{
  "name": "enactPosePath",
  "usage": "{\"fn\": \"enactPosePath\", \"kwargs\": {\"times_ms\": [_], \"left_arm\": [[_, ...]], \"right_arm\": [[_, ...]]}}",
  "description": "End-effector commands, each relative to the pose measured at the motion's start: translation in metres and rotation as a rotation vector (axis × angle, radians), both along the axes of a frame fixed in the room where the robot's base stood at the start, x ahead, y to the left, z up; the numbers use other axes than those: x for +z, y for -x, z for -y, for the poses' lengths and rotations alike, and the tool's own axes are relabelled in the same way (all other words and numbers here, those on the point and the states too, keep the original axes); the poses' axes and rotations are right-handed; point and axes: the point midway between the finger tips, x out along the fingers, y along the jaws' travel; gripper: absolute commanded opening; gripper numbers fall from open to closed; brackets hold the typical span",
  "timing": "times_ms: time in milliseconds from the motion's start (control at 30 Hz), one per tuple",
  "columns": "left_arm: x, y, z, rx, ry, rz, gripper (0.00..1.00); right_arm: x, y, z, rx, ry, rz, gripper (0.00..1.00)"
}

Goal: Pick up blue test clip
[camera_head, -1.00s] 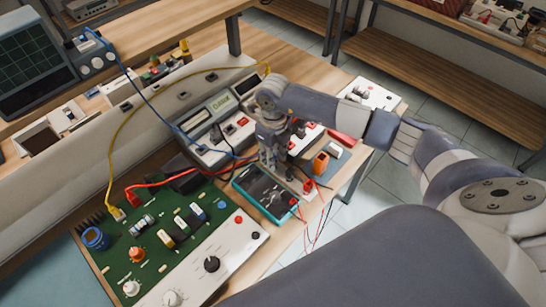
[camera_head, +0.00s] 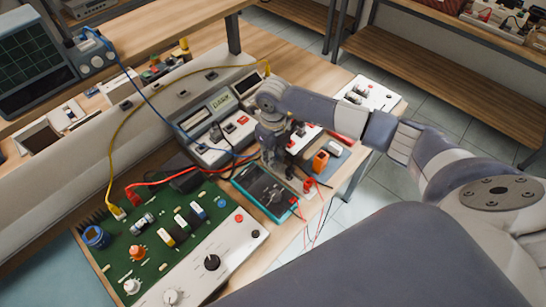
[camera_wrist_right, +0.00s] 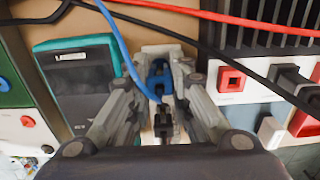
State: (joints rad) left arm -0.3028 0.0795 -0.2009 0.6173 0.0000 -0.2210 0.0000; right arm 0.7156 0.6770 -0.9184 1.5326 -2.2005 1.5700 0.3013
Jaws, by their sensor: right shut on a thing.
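The blue test clip (camera_wrist_right: 158,78) shows in the right wrist view, between the fingers of my right gripper (camera_wrist_right: 165,85), with a blue cable (camera_wrist_right: 113,42) running up and left from it. The right gripper is shut on the clip. In the head view my right gripper (camera_head: 271,155) points down beside the teal-edged meter (camera_head: 262,192), and its fingers hide the clip there. The blue cable (camera_head: 130,75) also runs from the instrument at the upper left toward the gripper. My left gripper is not in view.
A green circuit board (camera_head: 155,230) with knobs lies at the left. A bench meter (camera_head: 215,125) stands behind my gripper. Red (camera_head: 160,184) and yellow (camera_head: 118,140) cables cross nearby. An orange block (camera_head: 320,162) sits to the right. Red and black wires hang over the table edge.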

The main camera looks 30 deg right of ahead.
Motion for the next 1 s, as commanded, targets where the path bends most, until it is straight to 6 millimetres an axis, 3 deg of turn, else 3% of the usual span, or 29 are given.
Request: {"fn": "enactPosePath", "kwargs": {"times_ms": [233,700,1000], "left_arm": [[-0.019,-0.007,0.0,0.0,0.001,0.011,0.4],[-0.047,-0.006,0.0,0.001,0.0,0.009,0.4],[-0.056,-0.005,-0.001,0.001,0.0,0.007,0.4]], "right_arm": [[0.03,-0.001,0.0,0.002,0.001,0.006,0.02],[0.038,0.083,-0.072,0.006,-0.001,0.001,0.02],[0.043,0.113,-0.098,0.002,-0.001,0.0,0.02]]}}
